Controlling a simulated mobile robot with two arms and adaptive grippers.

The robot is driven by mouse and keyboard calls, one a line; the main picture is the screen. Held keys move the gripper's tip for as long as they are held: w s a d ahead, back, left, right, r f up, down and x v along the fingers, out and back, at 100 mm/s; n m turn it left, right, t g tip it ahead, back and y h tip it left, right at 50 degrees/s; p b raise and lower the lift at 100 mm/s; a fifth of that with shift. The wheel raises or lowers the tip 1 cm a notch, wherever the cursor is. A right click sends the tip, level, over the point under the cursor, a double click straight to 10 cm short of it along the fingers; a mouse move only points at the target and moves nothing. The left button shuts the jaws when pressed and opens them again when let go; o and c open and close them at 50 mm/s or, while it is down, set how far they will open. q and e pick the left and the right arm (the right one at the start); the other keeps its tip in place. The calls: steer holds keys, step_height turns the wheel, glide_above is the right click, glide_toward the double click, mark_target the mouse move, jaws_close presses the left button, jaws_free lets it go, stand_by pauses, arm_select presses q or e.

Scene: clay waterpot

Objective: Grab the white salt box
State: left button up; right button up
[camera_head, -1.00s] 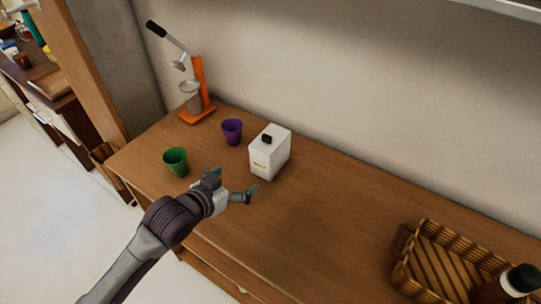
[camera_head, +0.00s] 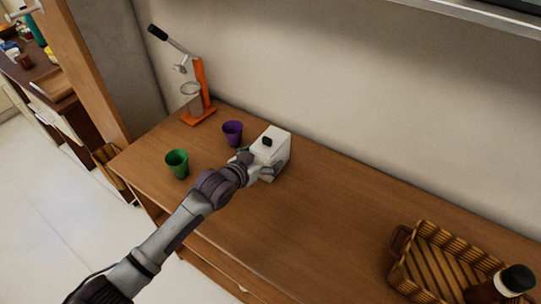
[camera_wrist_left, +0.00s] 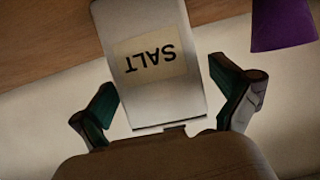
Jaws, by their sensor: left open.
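The white salt box (camera_head: 275,146) stands upright on the wooden counter (camera_head: 330,215), with a black knob on its lid. In the left wrist view the box (camera_wrist_left: 150,25) shows upside down with its SALT label between the fingers. My left gripper (camera_head: 256,168) is at the front of the box in the head view. In the left wrist view the open gripper (camera_wrist_left: 168,105) has one finger on each side of the box, with gaps to both sides. The arm hides part of the box's front in the head view. My right gripper is not in view.
A purple cup (camera_head: 232,131) stands just left of the box and also shows in the left wrist view (camera_wrist_left: 282,22). A green cup (camera_head: 177,163) and an orange juicer (camera_head: 200,95) are further left. A wicker basket (camera_head: 440,232) and a dark bottle (camera_head: 505,284) are at right.

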arm_select(q)
steer(key=shift+x, duration=1.15)
steer(key=c, duration=1.4)
